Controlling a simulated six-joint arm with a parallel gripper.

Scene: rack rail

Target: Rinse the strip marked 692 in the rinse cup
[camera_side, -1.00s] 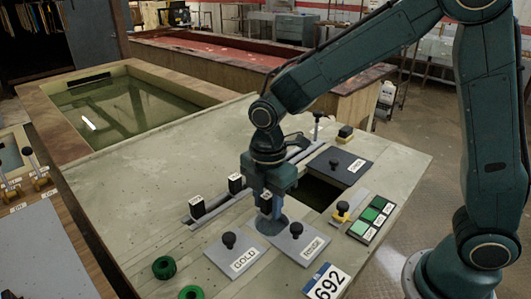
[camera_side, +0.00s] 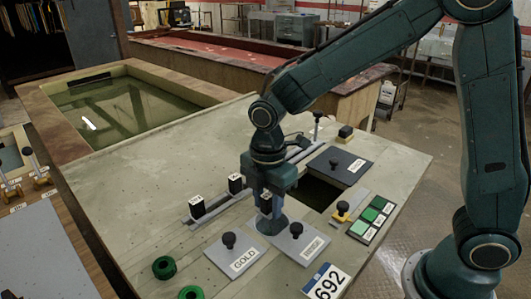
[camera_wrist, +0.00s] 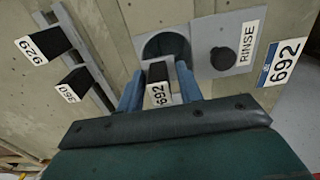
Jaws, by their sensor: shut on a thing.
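My gripper (camera_side: 266,194) is shut on the black strip marked 692 (camera_wrist: 158,94), whose white label faces the wrist camera between the two blue fingers. In the side view the strip (camera_side: 266,206) hangs upright over the blue-grey rinse cup (camera_side: 272,224). In the wrist view the cup's round dark opening (camera_wrist: 166,46) lies just beyond the strip. I cannot tell whether the strip's lower end is inside the cup. The grey lid marked RINSE (camera_side: 297,240) lies beside the cup. A sign reading 692 (camera_side: 327,282) lies at the table's front.
Strips marked 929 (camera_wrist: 38,46) and 360 (camera_wrist: 72,86) stand in the rail (camera_side: 215,209). A GOLD lid (camera_side: 235,252) is left of the cup. Green rings (camera_side: 164,267) lie front left.

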